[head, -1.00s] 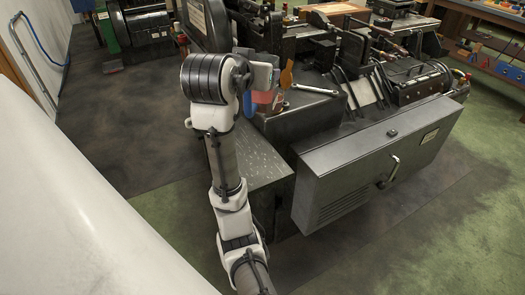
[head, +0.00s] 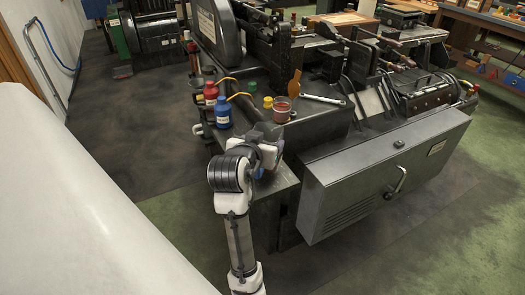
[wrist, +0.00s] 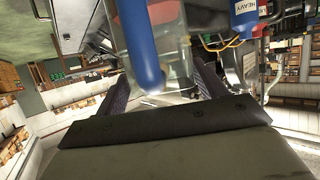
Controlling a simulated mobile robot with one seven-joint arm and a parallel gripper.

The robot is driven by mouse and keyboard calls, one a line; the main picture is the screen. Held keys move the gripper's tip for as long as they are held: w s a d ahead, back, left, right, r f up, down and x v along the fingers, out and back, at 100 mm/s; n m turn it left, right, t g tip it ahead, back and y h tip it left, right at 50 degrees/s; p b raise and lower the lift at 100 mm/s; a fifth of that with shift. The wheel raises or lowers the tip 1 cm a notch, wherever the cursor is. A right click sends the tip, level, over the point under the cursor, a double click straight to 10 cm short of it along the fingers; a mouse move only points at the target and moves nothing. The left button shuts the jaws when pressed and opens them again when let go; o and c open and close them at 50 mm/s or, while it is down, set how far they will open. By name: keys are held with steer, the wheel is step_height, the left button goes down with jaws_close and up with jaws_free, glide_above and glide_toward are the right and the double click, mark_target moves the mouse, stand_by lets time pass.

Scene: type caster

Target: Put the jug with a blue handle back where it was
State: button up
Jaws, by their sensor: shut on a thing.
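The jug with a blue handle shows in the wrist view as a clear body (wrist: 170,45) with a thick blue handle (wrist: 142,50) between my fingers. My gripper (wrist: 155,88) is shut on the jug and holds it; the exact contact on the handle is partly hidden. In the head view my gripper (head: 270,140) is over the near end of the machine's dark side ledge (head: 281,184). Only a small blue part of the jug (head: 259,173) shows there, behind my wrist. The rest of the jug is hidden, so I cannot tell whether it touches the ledge.
A blue bottle (head: 222,112) and a red bottle (head: 211,93) with yellow spouts stand just beyond my gripper. A reddish cup (head: 282,109), a yellow-capped container (head: 268,102) and a wrench (head: 323,99) are on the machine top. A grey cabinet (head: 345,190) is at the right.

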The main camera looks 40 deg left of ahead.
steer(key=shift+f, duration=1.45)
steer(key=shift+f, duration=0.2)
steer(key=o, duration=1.5)
